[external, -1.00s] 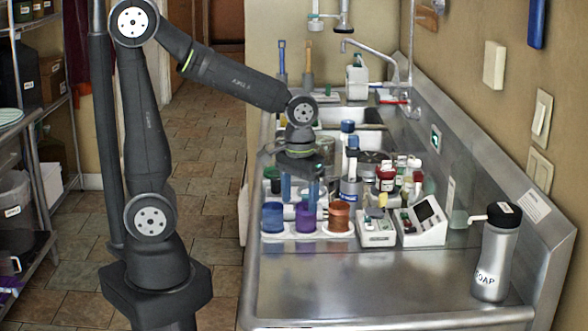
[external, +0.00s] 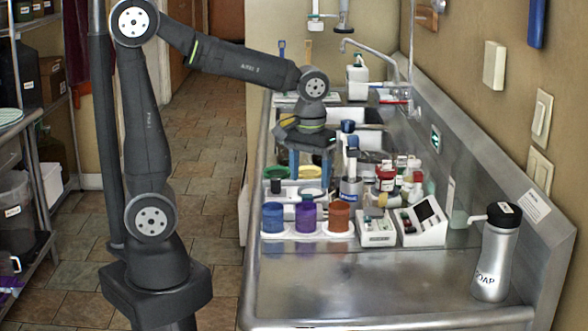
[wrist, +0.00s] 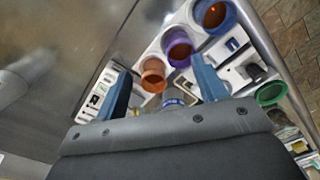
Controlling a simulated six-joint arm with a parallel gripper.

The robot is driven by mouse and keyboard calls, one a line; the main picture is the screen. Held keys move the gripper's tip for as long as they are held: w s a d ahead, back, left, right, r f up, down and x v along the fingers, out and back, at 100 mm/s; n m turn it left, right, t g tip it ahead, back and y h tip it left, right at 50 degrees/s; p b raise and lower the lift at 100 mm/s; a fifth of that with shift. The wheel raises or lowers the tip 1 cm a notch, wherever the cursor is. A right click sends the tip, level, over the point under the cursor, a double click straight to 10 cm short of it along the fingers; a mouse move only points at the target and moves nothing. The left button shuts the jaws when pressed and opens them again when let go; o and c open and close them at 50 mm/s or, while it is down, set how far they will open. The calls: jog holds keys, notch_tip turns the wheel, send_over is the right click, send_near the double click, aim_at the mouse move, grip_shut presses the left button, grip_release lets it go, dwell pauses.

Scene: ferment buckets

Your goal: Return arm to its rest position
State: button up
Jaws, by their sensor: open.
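My gripper (external: 308,160) hangs above the work area at the back of the steel counter, its two blue fingers pointing down. In the wrist view its fingers (wrist: 165,88) are spread apart with nothing held between them. A blue bucket (external: 273,217), a purple bucket (external: 305,217) and an orange bucket (external: 339,217) stand upright in a row in a white holder, in front of and below my gripper. The same blue (wrist: 214,16), purple (wrist: 177,47) and orange (wrist: 153,74) buckets show in the wrist view, apart from the fingers.
A white tester (external: 376,228) and a white meter with a dark screen (external: 424,222) stand right of the buckets. Several bottles crowd behind them. A soap bottle (external: 494,255) stands at the front right. The counter front (external: 370,285) is clear.

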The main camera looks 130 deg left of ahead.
jog(key=shift+n, duration=0.8)
jog(key=s+a+f, duration=0.1)
jog(key=s+a, duration=0.2)
jog(key=a, duration=0.1)
jog(key=s+a+f, duration=0.1)
jog(key=s+a, duration=0.3)
jog(key=s+a+f, duration=0.2)
jog(key=s+a, duration=0.1)
jog(key=a, duration=0.1)
jog(key=shift+s+a, duration=0.25)
